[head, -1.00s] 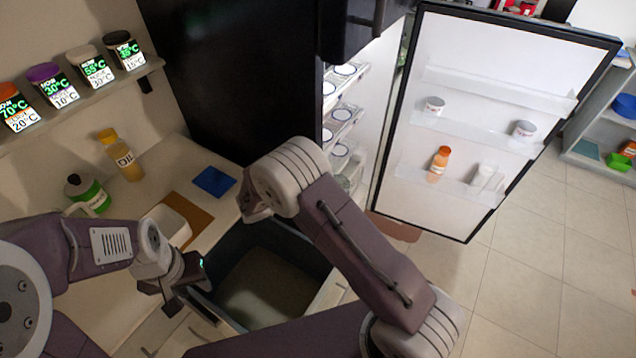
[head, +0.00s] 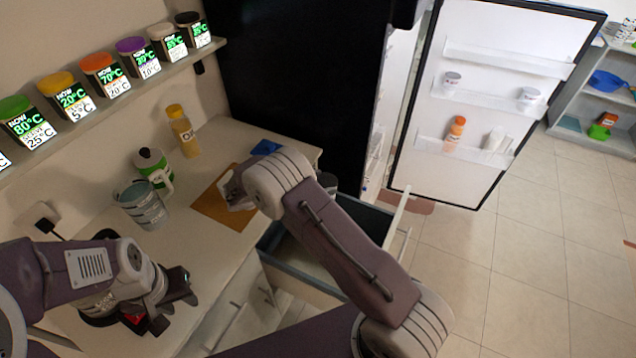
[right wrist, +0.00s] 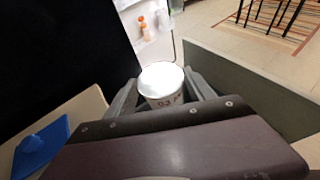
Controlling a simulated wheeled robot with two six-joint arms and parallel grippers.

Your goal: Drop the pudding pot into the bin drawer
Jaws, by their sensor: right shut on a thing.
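The pudding pot (right wrist: 162,88), a white pot with a pale top and dark print, sits between the fingers of my right gripper (right wrist: 160,98) in the right wrist view. The gripper is shut on it. In the head view my right arm hides most of that gripper. The bin drawer (head: 297,268) is pulled out below my right arm, with a grey-blue rim; its inside is partly hidden. A drawer-like wall stands to the right of the pot in the right wrist view. My left gripper (head: 178,290) is over the counter's near part; its jaw opening is unclear.
The fridge door (head: 500,100) stands open at the right, with pots and bottles on its shelves. The counter holds an oil bottle (head: 183,132), a green-and-white jug (head: 153,168) and a grey bucket-like container (head: 143,205). Spice jars line a wall shelf. Floor at the right is clear.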

